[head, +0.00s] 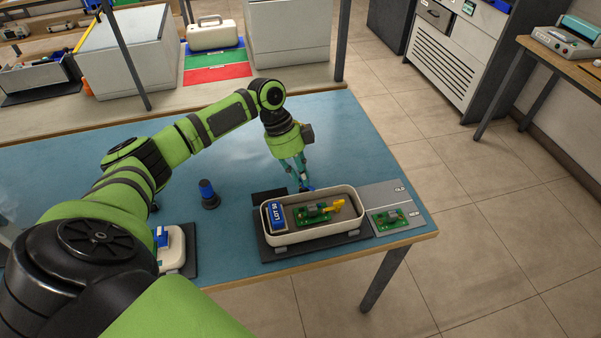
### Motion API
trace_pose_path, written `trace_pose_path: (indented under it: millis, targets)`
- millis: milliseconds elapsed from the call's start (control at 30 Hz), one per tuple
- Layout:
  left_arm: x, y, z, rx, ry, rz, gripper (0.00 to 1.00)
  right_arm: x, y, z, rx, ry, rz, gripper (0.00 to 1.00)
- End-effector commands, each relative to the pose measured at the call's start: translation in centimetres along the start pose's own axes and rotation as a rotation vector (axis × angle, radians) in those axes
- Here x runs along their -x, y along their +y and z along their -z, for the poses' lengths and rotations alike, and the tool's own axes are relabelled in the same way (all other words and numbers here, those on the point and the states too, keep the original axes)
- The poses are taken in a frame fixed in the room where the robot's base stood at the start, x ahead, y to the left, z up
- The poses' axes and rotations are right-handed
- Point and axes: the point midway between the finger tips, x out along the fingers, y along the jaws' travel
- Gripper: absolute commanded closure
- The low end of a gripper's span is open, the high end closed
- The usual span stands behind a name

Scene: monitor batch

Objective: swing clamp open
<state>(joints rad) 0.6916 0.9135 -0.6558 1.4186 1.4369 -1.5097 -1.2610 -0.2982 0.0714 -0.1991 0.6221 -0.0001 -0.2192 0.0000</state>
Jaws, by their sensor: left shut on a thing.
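My left gripper (304,184) reaches down from its arm to the back rim of an open cream case (349,226). Its fingers are closed together on a small blue part (308,188), which is mostly hidden by them. Inside the case lie a green circuit board (313,214), a yellow piece (339,206) at its right end that may be the clamp, and a blue block marked LOT (275,215). I cannot tell whether the blue part joins the case or the yellow piece. My right gripper is not in view.
A second green board (388,219) lies on a grey OLD/NEW mat (384,192) at right. A dark blue-topped cylinder (208,194) stands left on the blue table (348,141). Another cream case (170,250) sits partly behind my arm. The table behind the gripper is clear.

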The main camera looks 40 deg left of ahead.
Motion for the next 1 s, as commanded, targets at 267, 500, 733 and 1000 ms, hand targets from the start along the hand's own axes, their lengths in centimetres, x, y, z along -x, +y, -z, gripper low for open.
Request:
trace_pose_path:
  millis: [267, 500, 733, 1000]
  targets:
    - [0.3, 0.2, 0.1, 0.081, -0.002, 0.029, 1.0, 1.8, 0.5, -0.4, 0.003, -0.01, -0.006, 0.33]
    - [0.4, 0.4, 0.3, 0.245, -0.002, 0.096, 1.0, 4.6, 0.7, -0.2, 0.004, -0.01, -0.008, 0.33]
    - [0.3, 0.6, 0.5, 0.42, -0.001, 0.168, 1.0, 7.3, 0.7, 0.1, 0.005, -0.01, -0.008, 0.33]
    - [0.1, 0.6, 0.5, 0.581, -0.002, 0.236, 1.0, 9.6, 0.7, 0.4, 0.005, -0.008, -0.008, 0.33]
